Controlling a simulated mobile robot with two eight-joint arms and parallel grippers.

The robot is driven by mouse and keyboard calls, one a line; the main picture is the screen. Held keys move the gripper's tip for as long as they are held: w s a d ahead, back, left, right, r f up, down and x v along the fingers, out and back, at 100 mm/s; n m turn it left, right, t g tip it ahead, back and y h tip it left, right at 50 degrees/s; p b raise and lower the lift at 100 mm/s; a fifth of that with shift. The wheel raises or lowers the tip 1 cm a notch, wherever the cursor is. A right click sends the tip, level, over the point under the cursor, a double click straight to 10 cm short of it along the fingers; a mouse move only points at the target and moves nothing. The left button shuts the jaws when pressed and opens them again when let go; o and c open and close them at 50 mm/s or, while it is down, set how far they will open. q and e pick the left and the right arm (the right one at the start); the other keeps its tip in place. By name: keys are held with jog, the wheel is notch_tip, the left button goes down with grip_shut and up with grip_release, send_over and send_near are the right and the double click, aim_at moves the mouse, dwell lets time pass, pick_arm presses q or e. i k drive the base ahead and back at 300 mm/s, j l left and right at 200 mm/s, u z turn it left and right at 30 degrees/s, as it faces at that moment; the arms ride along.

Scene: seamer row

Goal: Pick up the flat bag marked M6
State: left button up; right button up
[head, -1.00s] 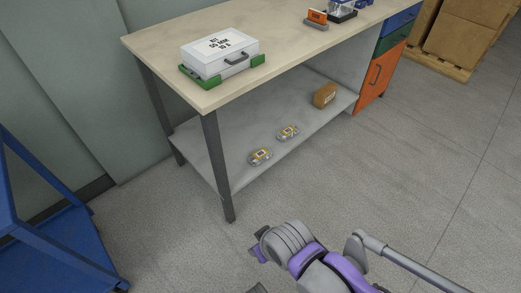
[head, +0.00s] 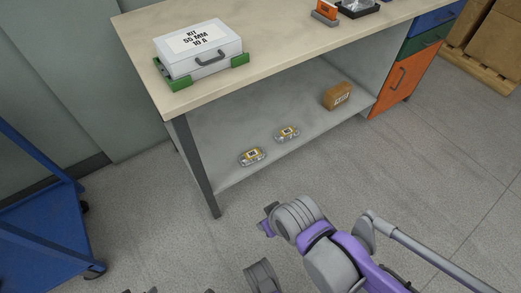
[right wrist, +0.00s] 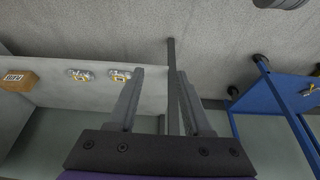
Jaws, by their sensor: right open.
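Two small flat clear bags with yellow-and-white labels lie on the lower shelf of the workbench: a nearer-left bag (head: 252,156) and a farther-right bag (head: 288,133). The label print is too small to read, so I cannot tell which is marked M6. In the right wrist view the same bags show left of the fingers, one close to the left fingertip (right wrist: 119,75) and one farther left (right wrist: 80,75). My right gripper (right wrist: 160,72) is open and empty, apart from both bags. In the head view my right arm is in front of the bench. My left gripper is not recognisable in view.
A brown box (head: 338,96) stands on the shelf (head: 215,128) right of the bags. The bench top (head: 270,50) overhangs the shelf, with a dark leg (head: 197,165) at its front left corner. A white kit case (head: 199,50) sits on top. A blue cart (head: 50,225) stands left.

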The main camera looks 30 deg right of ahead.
aim_at(246, 158)
jog(key=l, duration=1.1)
jog(key=i+l, duration=0.2)
jog(key=l, duration=0.15)
jog(key=i+l, duration=0.2)
jog(key=l, duration=0.2)
jog(key=i, duration=0.15)
